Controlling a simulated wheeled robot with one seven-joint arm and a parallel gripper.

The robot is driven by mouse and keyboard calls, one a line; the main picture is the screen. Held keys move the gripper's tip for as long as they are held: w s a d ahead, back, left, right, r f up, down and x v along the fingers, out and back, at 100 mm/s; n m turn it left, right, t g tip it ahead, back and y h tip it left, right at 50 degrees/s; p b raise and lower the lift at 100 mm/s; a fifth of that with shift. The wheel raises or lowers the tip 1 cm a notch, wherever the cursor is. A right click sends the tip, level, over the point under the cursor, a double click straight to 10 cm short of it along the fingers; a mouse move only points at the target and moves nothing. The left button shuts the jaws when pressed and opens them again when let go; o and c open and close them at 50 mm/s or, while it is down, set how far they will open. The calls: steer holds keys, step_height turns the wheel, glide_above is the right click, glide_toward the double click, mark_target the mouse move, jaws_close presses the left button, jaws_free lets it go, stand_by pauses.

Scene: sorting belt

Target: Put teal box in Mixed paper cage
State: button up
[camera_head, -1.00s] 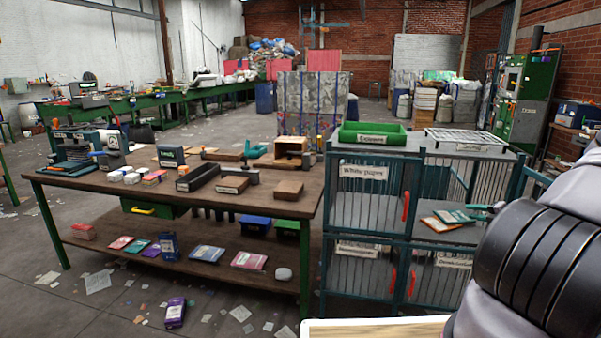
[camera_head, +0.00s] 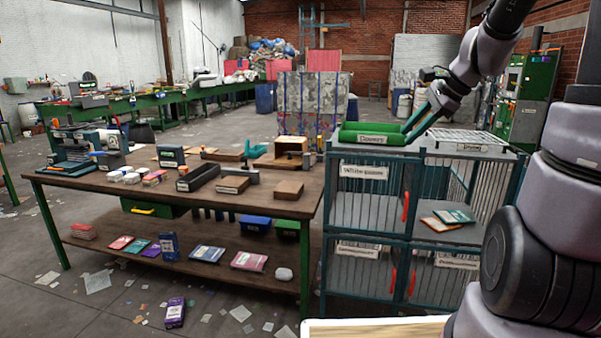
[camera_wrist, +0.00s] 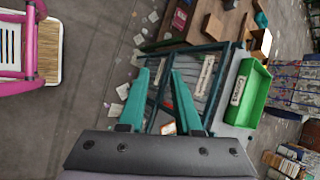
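A flat teal item (camera_head: 454,216), which looks like the teal box, lies in the upper right compartment of the cage unit (camera_head: 415,190). It partly overlaps an orange-brown flat item (camera_head: 441,229). No readable "Mixed paper" label shows, so I cannot tell which compartment has that name. My gripper (camera_head: 407,130) is raised above the top of the cage unit, by the green tray. In the wrist view my gripper's teal fingers (camera_wrist: 160,72) are apart with nothing held between them, and the cage unit lies beyond and below them.
A green tray (camera_head: 348,138) and a wire mesh tray (camera_head: 466,137) sit on the cage unit. The wooden workbench (camera_head: 110,186) at left holds blocks and tools, with several flat packs on its lower shelf. Open floor lies in front.

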steer(key=s+a+r+n+t+h, duration=0.1)
steer(key=s+r+n, duration=0.2)
steer(key=s+n, duration=0.3)
steer(key=s+a+r+n+t+h, duration=0.1)
steer(key=s+r+n, duration=0.3)
steer(key=s, duration=0.7)
steer(key=shift+s+a+n+h, duration=0.25)
steer(key=shift+n+h, duration=0.35)
steer(key=shift+n, duration=0.6)
steer(key=shift+d, duration=0.15)
